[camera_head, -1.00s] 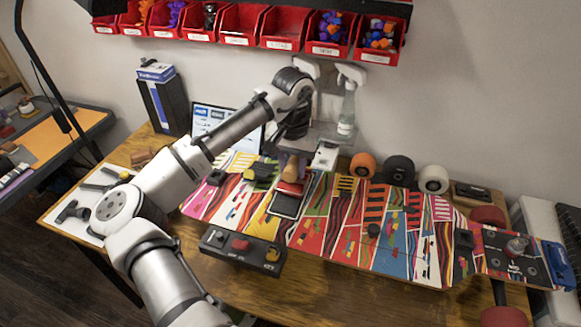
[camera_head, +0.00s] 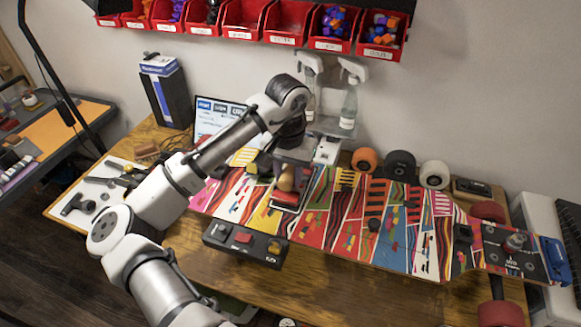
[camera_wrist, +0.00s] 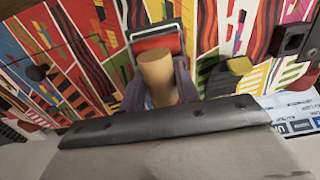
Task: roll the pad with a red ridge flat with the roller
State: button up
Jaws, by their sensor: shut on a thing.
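My gripper (camera_head: 288,178) is shut on a tan wooden cylinder, which looks like the roller's handle (camera_wrist: 157,78); the roller's working end is not clear. In the wrist view my gripper (camera_wrist: 158,88) has a finger on either side of it. The dark-framed pad with the red ridge (camera_wrist: 158,44) lies on the colourful board just beyond the cylinder. In the head view the red of the pad (camera_head: 285,198) shows just below my gripper, and the rest is partly hidden. I cannot tell whether the roller touches the pad.
The patterned board (camera_head: 345,228) spans the wooden table. A black button box (camera_head: 245,245) stands in front of it. Wheels (camera_head: 399,165) and spray bottles (camera_head: 348,107) stand behind. A yellow-and-black item (camera_wrist: 228,75) lies near the pad. Tools lie on a white mat at the left.

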jog(key=shift+s+a, duration=0.25)
jog(key=shift+s, duration=0.55)
jog(key=shift+w+d+p, duration=0.2)
jog(key=shift+w+p, duration=0.15)
jog(key=shift+w, duration=0.3)
jog(key=shift+w+d+p, duration=0.25)
jog(key=shift+w+p, duration=0.05)
jog(key=shift+w, duration=0.35)
jog(key=shift+w+d+p, duration=0.2)
jog(key=shift+w+p, duration=0.15)
jog(key=shift+w, duration=0.3)
jog(key=shift+w+d+f+p, duration=0.1)
jog(key=shift+w+d+p, duration=0.05)
jog(key=shift+w, duration=0.4)
jog(key=shift+w+d+p, duration=0.15)
jog(key=shift+w, duration=0.4)
notch_tip(320, 180, up, 2)
jog(key=shift+r+p, duration=0.1)
jog(key=shift+p, duration=0.7)
jog(key=shift+r, duration=2.4)
